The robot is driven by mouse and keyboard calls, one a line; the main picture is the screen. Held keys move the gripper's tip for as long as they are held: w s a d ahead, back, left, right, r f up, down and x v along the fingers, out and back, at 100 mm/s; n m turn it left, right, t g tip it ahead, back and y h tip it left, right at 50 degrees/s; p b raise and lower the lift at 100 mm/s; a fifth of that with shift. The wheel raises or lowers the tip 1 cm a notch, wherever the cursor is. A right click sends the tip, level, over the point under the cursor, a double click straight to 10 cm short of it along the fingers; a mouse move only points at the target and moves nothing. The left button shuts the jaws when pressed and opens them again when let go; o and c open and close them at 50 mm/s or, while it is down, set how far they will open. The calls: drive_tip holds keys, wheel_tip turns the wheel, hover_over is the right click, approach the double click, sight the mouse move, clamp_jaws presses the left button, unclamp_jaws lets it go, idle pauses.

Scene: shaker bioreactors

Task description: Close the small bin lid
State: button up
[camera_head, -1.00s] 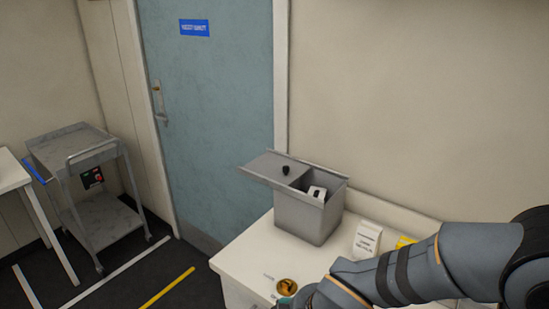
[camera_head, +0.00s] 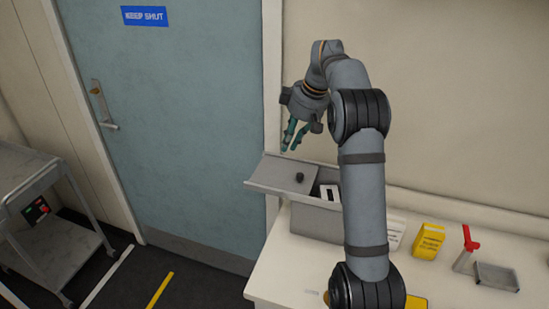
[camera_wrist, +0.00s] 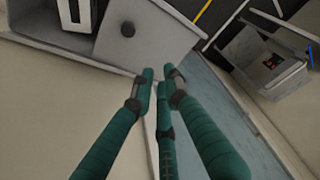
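The small grey bin (camera_head: 316,222) stands on the white bench against the wall, partly hidden by my arm. Its flat grey lid (camera_head: 272,175) is slid out to the left and overhangs the bin, with a black knob (camera_head: 299,177) near its right end. The opening shows a white item with a black mark inside. My gripper (camera_head: 291,146) is above and behind the lid, fingers pointing down, apart and empty.
On the bench right of my arm are a white labelled box (camera_head: 396,232), a yellow box (camera_head: 428,240), a red-handled item (camera_head: 468,244) and a small grey tray (camera_head: 497,277). A blue door (camera_head: 180,120) and a metal cart (camera_head: 55,235) are at left.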

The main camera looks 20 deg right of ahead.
sight(287, 177)
drive_tip(key=shift+d+f, duration=0.1)
drive_tip(key=shift+f, duration=0.05)
drive_tip(key=shift+c, duration=0.5)
drive_tip(key=p+x, duration=0.1)
drive_tip(key=x, duration=0.8)
drive_tip(key=shift+f, duration=0.1)
clamp_jaws()
drive_tip(key=shift+s+d+p, duration=0.45)
drive_tip(key=shift+s+d, duration=0.1)
drive_tip(key=shift+s, duration=0.3)
drive_tip(key=shift+s+d+p, duration=0.4)
drive_tip(key=shift+s+d, duration=0.1)
drive_tip(key=shift+s, duration=0.4)
drive_tip(key=shift+w+f, duration=0.1)
